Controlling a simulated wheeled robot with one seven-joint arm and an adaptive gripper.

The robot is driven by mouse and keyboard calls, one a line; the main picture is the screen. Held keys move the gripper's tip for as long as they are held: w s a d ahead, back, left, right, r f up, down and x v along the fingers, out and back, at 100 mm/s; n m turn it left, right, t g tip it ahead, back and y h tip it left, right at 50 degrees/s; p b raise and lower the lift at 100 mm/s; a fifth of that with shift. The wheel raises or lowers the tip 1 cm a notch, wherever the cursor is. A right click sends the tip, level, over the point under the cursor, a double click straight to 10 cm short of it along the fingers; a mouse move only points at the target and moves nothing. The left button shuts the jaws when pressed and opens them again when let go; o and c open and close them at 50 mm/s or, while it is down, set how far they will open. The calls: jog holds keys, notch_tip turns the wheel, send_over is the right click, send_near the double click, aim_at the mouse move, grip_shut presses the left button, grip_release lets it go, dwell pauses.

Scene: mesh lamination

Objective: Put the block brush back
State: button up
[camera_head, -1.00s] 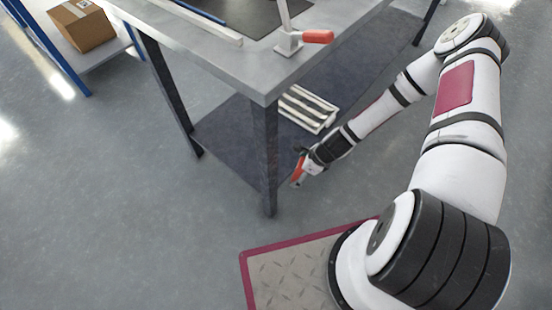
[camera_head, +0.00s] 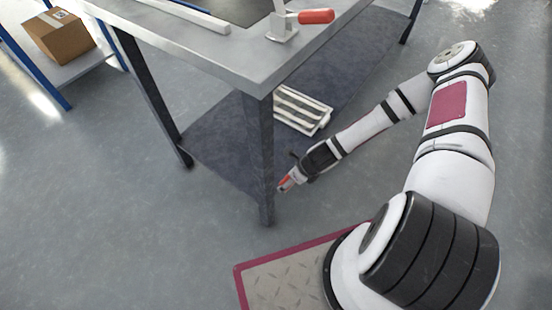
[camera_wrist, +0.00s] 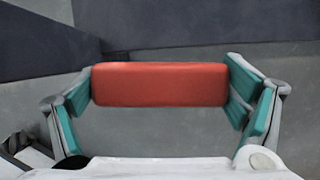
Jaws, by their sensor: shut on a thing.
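In the wrist view, a red-orange rectangular block (camera_wrist: 160,84), which looks like the block brush, lies between the teal-padded fingers of my gripper (camera_wrist: 160,95). The fingers are shut on its two ends. No bristles can be made out. In the head view my gripper (camera_head: 286,184) is low beside the near leg of the workbench, and the block shows as a small red patch.
The workbench (camera_head: 200,58) has a near leg (camera_head: 266,165) close to my gripper and a dark lower shelf (camera_head: 225,140). A white slatted tray (camera_head: 302,110) sits on that shelf. A cardboard box (camera_head: 60,38) is on a blue-framed rack at left. Floor at left is clear.

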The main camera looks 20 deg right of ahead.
jog(key=b, duration=0.4)
send_over(276, 161)
jog(key=shift+s+f, duration=0.15)
jog(key=shift+f, duration=0.85)
jog(key=shift+f+b, duration=0.85)
jog(key=shift+f, duration=0.4)
jog(key=shift+f, duration=0.1)
jog(key=shift+f, duration=0.15)
jog(key=o, duration=1.2)
